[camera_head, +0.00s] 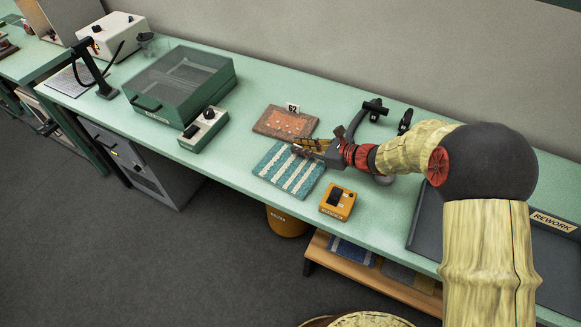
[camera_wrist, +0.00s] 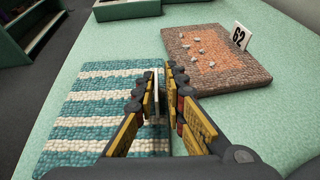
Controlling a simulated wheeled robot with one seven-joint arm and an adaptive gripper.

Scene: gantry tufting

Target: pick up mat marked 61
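A teal and white striped mat (camera_wrist: 85,122) lies flat on the green bench; it also shows in the head view (camera_head: 277,181). A thin white upright piece, perhaps its number tag, shows nearly edge-on between the fingers in the wrist view; no number can be read. My gripper (camera_wrist: 163,76) is over the striped mat's right edge, fingers pointing away and a narrow gap between them. In the head view my gripper (camera_head: 297,148) reaches in from the right. A brown and orange mat (camera_wrist: 205,82) with a tag reading 62 (camera_wrist: 240,37) lies just beyond, to the right.
A yellow-orange device (camera_head: 338,203) sits in front, right of the striped mat. A grey control box (camera_head: 204,128) and a green lidded case (camera_head: 180,84) stand to the left. A dark REWORK tray (camera_head: 425,222) lies at right.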

